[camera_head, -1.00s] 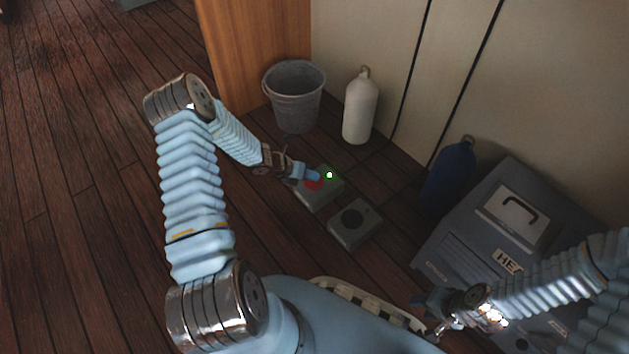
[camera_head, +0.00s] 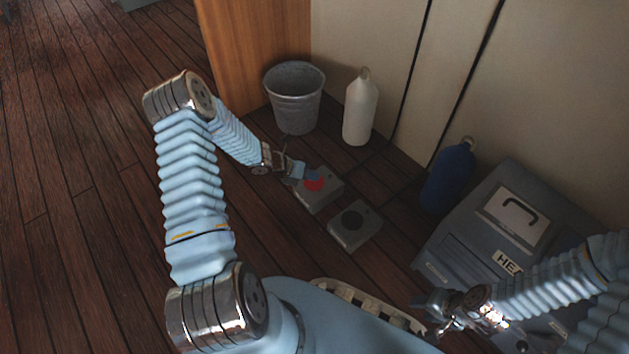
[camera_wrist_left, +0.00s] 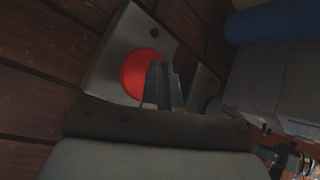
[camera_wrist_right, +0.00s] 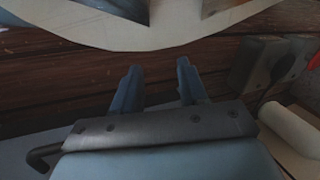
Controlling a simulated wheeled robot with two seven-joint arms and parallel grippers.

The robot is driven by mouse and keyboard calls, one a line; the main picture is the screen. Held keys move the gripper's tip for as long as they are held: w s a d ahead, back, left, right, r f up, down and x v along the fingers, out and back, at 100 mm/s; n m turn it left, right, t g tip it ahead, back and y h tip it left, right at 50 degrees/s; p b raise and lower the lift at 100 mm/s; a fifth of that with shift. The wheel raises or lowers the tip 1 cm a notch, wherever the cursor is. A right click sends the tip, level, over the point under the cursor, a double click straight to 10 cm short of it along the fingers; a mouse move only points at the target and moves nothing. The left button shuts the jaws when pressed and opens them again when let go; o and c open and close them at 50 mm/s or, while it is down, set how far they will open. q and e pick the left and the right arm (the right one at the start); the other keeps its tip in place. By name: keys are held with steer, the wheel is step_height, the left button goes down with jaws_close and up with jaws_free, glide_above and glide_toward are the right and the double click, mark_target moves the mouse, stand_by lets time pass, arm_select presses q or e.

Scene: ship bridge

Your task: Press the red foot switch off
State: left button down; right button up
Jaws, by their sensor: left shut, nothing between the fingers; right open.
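The red foot switch (camera_head: 321,200) is a grey box on the plank floor with a round red button (camera_head: 314,185) on top. In the left wrist view the red button (camera_wrist_left: 134,72) shows beside and partly behind my fingers. My left gripper (camera_head: 314,174) is shut and empty, its tips at the button; whether they touch it I cannot tell. The small lamp on the box's far corner shows no glow now. My right gripper (camera_head: 422,304) is open and empty in front of the grey-blue case; its spread fingers show in the right wrist view (camera_wrist_right: 157,80).
A second foot switch (camera_head: 362,234) with a black button stands just right of the red one. A grey bucket (camera_head: 296,105), a white bottle (camera_head: 360,112) and a blue bottle (camera_head: 449,178) stand along the wall. The grey-blue case (camera_head: 465,235) is at right. Floor at left is clear.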

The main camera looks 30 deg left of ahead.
mark_target(311, 182)
arm_select(q)
steer(key=shift+r, duration=0.15)
steer(key=shift+r+p, duration=1.8)
steer(key=shift+r, duration=1.05)
